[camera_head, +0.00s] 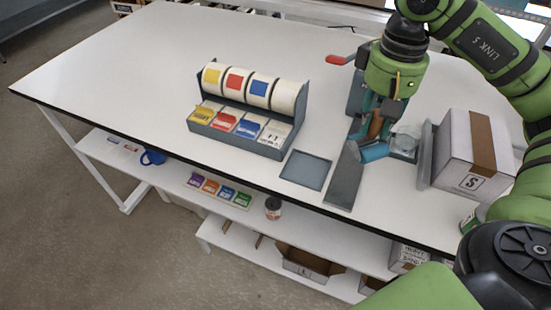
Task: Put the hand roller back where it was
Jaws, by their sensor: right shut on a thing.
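The hand roller (374,152) shows a blue cylinder and a brown handle, low over the right side of the white table. My right gripper (377,118) points down and is shut on the handle. I cannot tell whether the roller touches the surface below it. A flat grey strip (344,180) runs to the table's front edge just left of the roller. A shallow blue-grey square tray (306,170) lies empty further left. My left gripper is not in view.
A grey rack (238,128) with several label rolls and coloured label stacks stands left of the tray. A white box with brown tape (466,145) stands to the right of my gripper. A red-handled device (341,60) is behind. The table's left part is clear.

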